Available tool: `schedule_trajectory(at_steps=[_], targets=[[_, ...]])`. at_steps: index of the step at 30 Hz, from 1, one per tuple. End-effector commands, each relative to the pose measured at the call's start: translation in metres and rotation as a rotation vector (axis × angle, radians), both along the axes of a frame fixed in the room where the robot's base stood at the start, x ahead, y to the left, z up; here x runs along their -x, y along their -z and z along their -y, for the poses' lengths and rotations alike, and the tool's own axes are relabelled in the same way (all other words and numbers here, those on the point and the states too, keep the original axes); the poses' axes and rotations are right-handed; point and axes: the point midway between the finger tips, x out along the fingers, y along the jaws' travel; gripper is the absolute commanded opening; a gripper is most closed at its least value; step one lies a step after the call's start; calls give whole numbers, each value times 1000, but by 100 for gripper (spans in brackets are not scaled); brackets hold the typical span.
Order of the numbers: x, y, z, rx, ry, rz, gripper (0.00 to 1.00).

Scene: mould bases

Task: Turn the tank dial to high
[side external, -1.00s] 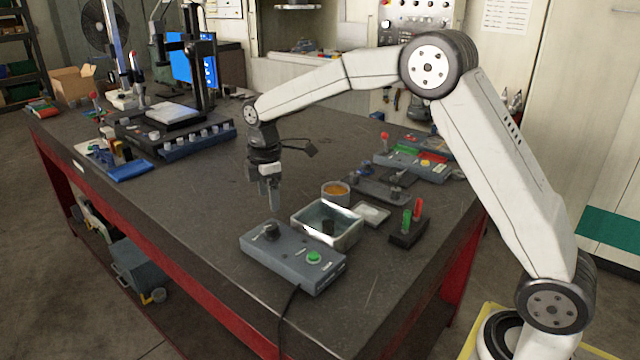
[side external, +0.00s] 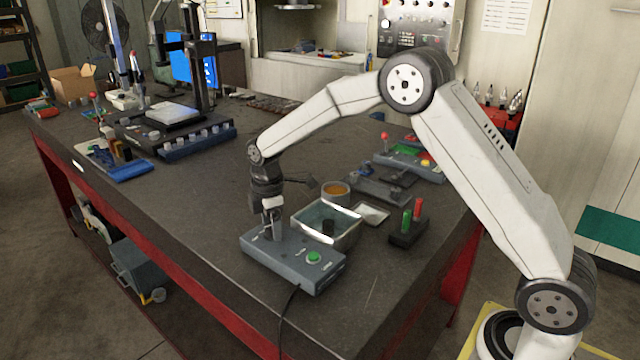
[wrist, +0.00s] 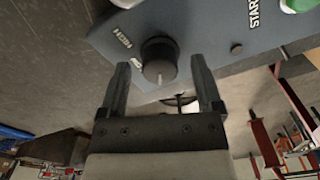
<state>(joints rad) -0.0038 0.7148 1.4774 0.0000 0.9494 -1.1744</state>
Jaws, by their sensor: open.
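The tank dial (wrist: 159,55) is a round black knob with a pale pointer mark, on a grey control box (side external: 294,262). In the wrist view the word HIGH is printed to its upper left, and the pointer is toward the bottom of the picture, away from HIGH. A second label is partly hidden behind the dial. My gripper (side external: 271,231) is over the dial end of the box and points down. In the wrist view its two fingers are open, one on each side of the dial, with visible gaps. In the side view the fingers mostly hide the dial.
A green button (side external: 314,257) sits at the box's other end. Behind the box stands a glass tank (side external: 345,239) with a dark object inside. An orange-filled cup (side external: 336,189), a white dish (side external: 372,214) and a black block with red and green pegs (side external: 407,234) are close by.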

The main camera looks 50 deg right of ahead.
Motion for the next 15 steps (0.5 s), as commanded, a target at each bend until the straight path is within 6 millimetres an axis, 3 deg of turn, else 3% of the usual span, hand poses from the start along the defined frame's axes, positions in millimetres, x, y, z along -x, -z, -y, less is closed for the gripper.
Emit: schedule_trajectory(at_steps=[4, 11, 12, 15], targets=[[0, 0, 0, 0, 0, 0, 80], [0, 0, 0, 0, 0, 0, 7], [0, 0, 0, 0, 0, 0, 0], [0, 0, 0, 0, 1, 0, 0]])
